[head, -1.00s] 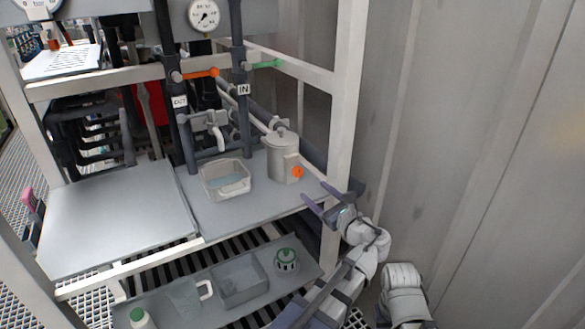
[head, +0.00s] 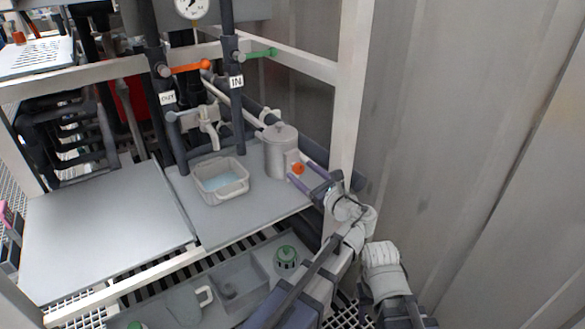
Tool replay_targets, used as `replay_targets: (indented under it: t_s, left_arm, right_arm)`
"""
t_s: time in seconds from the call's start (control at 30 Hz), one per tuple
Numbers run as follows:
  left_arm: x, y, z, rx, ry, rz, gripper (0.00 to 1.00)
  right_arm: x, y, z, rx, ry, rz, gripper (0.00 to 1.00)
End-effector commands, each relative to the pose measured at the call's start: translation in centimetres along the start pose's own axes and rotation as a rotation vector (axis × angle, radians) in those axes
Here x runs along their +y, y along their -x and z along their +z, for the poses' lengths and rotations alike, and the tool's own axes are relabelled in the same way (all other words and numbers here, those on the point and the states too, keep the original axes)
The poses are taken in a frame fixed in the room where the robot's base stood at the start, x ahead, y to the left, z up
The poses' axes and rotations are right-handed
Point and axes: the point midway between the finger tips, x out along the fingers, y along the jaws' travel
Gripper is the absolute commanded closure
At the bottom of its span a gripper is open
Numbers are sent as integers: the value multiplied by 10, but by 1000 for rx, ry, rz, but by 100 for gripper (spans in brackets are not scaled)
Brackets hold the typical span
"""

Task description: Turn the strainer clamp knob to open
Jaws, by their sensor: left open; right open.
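The strainer (head: 279,152) is a grey lidded metal pot on the right of the bench, against the frame post. Its orange clamp knob (head: 298,168) faces the front right, on a light fitting low on the pot. The knob shows between the fingertips, one above and one below. I cannot tell whether the fingers touch it. My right gripper is not in view; only part of an arm shows at the lower right.
Pipes with an orange handle (head: 190,68) and a green handle (head: 262,53) rise behind. A white post (head: 350,110) stands close behind my gripper. A lower shelf holds a grey bin (head: 240,284) and a green-topped item (head: 286,258).

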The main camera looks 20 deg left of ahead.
Motion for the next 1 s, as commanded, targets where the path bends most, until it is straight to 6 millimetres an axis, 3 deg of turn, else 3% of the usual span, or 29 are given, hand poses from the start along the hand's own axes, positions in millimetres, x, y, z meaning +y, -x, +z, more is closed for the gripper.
replay_targets:
  t_s: [0.3, 0.9, 1.0]
  left_arm:
    - [-2, 0, 0, 0, 0, -1, 29]
    - [-1, 0, 0, 0, 0, 0, 97]
    - [-1, 0, 0, 0, 0, 0, 100]
  right_arm:
    - [0, 0, 0, 0, 0, 0, 50]
    - [0, 0, 0, 0, 0, 0, 50]
    - [0, 0, 0, 0, 0, 0, 50]
